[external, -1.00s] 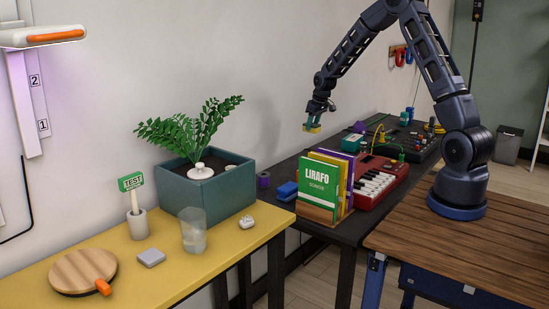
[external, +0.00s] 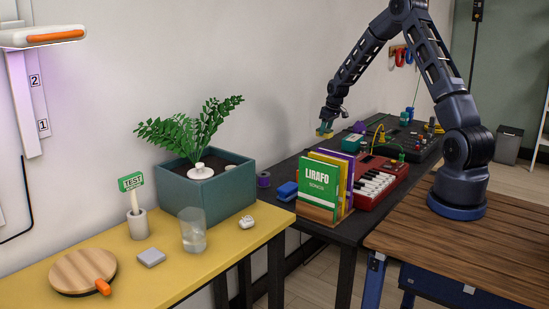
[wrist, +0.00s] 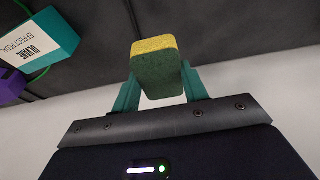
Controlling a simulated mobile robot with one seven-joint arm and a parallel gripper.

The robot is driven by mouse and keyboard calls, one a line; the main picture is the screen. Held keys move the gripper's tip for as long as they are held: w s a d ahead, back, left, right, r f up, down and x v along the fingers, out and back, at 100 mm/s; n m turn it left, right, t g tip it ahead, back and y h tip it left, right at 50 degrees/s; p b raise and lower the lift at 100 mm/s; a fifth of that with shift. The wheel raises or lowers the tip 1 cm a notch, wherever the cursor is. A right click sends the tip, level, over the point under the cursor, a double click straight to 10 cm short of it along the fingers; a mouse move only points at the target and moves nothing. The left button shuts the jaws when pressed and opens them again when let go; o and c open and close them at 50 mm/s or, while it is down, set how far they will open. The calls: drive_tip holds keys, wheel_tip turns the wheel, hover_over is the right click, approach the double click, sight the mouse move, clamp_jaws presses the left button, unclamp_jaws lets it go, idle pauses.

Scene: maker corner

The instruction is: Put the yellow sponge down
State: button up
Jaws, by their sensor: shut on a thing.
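The yellow sponge (wrist: 156,75) has a yellow layer and a dark green layer. In the wrist view it sits between the two teal fingers of my gripper (wrist: 159,88), which is shut on it. In the external view the sponge (external: 324,132) is small, at the tip of my gripper (external: 326,125). It is held in the air above the back part of the black table (external: 284,174), near the wall and behind the books. The gap between sponge and table is hard to judge.
Books (external: 323,187) in a wooden holder stand at the table's front, with a blue object (external: 287,191) to their left. A red keyboard (external: 381,181) is to the right. A teal and white box (wrist: 47,45) and a purple object (wrist: 8,84) are at left in the wrist view.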

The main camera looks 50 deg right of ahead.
wheel_tip(320, 180, down, 11)
idle(0.6)
drive_tip(key=o, duration=1)
drive_tip(key=shift+f, duration=0.1)
drive_tip(key=shift+c, duration=0.2)
